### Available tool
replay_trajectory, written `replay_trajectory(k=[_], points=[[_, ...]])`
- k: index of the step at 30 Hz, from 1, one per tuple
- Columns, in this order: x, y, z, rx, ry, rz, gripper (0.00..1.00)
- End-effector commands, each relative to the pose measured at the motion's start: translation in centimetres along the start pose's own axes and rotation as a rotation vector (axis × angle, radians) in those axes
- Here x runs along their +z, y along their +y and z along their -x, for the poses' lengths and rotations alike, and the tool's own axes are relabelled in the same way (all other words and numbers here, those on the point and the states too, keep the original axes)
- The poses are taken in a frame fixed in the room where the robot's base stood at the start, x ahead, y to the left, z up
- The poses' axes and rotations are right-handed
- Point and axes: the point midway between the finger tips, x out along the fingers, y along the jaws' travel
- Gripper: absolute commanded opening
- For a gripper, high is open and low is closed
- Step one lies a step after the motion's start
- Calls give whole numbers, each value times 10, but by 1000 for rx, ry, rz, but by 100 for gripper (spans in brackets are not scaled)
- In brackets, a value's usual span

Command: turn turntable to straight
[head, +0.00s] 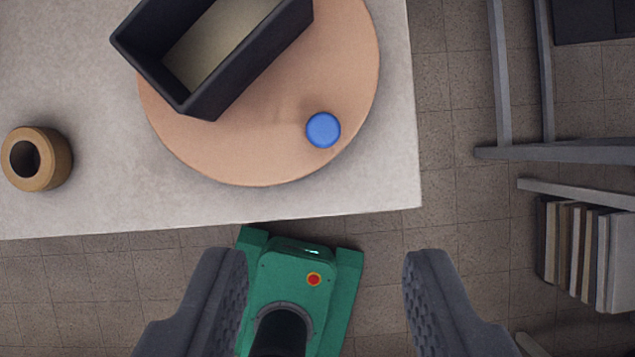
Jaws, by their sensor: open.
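The turntable (238,155) is a round, tan disc on the pale table, its top edge cut off by the picture. A dark, open-topped rectangular box (240,82) stands on it, set at a slant to the table edges. A round blue knob or peg (323,130) is on the disc near its lower right rim. My gripper (326,262) is open and empty. Its two grey fingers show at the bottom of the picture, below the table's front edge and apart from the turntable.
A brown ring-shaped pot (50,158) stands on the table (90,205) at the left. The table ends at its right and front edges. At the right are a grey frame (548,152) and a rack of upright boards or books (585,250). Tiled floor shows between.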

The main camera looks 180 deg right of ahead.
Motion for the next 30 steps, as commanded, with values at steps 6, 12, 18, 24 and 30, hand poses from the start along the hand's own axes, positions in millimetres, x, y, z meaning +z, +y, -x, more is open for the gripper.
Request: replay_trajectory(k=[6,12,18,24,30], points=[[2,-1,-31,-2,-6,1,42],[0,-1,-68,-1,-2,1,42],[0,-1,-104,0,-1,2,42],[0,-1,-126,0,-1,2,42],[-1,-1,-134,0,3,2,42]])
